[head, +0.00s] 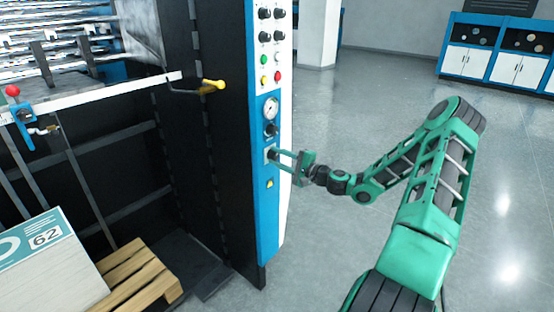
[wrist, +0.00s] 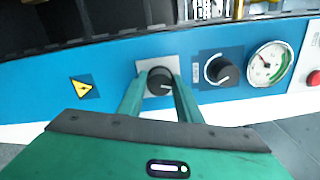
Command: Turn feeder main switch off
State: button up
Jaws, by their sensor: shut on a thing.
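The feeder's blue and white control panel (head: 268,215) stands upright in the head view. A black rotary switch on a light grey square plate (wrist: 158,82) sits on the blue strip in the wrist view. My gripper (head: 274,155) reaches this plate from the right in the head view. In the wrist view its two green fingers (wrist: 158,80) are on either side of the black knob and shut on it. The fingers hide part of the plate. In the head view the knob is mostly hidden by the fingers. I cannot read the switch's position.
A second black knob (wrist: 221,70) and a pressure gauge (wrist: 267,64) are beside the switch. A yellow warning triangle (wrist: 83,88) is on its other side. A yellow-ended lever (head: 213,86) sticks out left of the panel. The floor at right is clear.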

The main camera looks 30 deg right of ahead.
jog(key=shift+n, duration=1.5)
jog(key=shift+a+f, duration=0.1)
jog(key=o, duration=1)
jog(key=v, duration=1)
jog(key=shift+s, duration=0.3)
